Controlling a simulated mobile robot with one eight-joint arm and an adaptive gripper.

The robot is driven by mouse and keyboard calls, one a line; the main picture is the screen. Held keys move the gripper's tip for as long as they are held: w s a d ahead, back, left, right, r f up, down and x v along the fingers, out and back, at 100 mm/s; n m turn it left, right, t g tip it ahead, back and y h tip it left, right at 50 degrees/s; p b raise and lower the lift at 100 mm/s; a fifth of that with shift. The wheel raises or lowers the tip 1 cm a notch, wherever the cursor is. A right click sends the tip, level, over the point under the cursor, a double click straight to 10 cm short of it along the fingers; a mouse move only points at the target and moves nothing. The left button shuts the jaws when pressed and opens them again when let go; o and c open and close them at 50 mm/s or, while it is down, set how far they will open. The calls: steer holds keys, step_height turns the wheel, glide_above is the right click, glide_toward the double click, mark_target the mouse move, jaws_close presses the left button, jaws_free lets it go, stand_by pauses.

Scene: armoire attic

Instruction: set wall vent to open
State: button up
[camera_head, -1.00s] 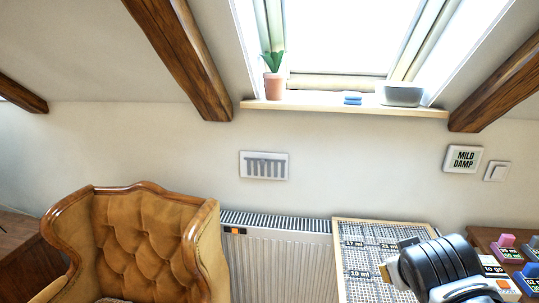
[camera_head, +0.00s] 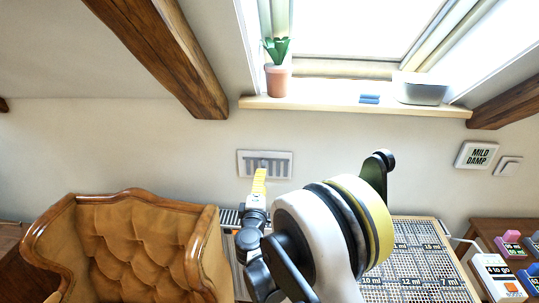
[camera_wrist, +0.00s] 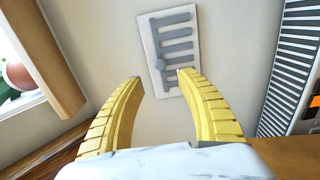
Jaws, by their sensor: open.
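The wall vent (camera_head: 280,174) is a white rectangular plate with grey comb-like bars, on the wall below the window. My gripper (camera_head: 259,178) is in front of the vent's lower middle in the head view. In the wrist view its yellow fingers (camera_wrist: 161,83) are spread apart and empty, with the knob just beyond the gap between the tips. I see no contact.
A tan tufted armchair (camera_head: 130,240) stands at the lower left. A radiator (camera_wrist: 292,65) is below the vent. A window sill (camera_head: 340,108) with a plant pot (camera_head: 279,80) is above. A patterned panel with labels (camera_head: 415,262) lies at the lower right.

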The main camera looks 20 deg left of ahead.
mark_target(264, 164)
steer(key=b+x, duration=0.1)
steer(key=x, duration=0.9)
steer(key=shift+w+a+b, duration=0.25)
steer(key=shift+w+b, duration=0.05)
steer(key=shift+b, duration=0.1)
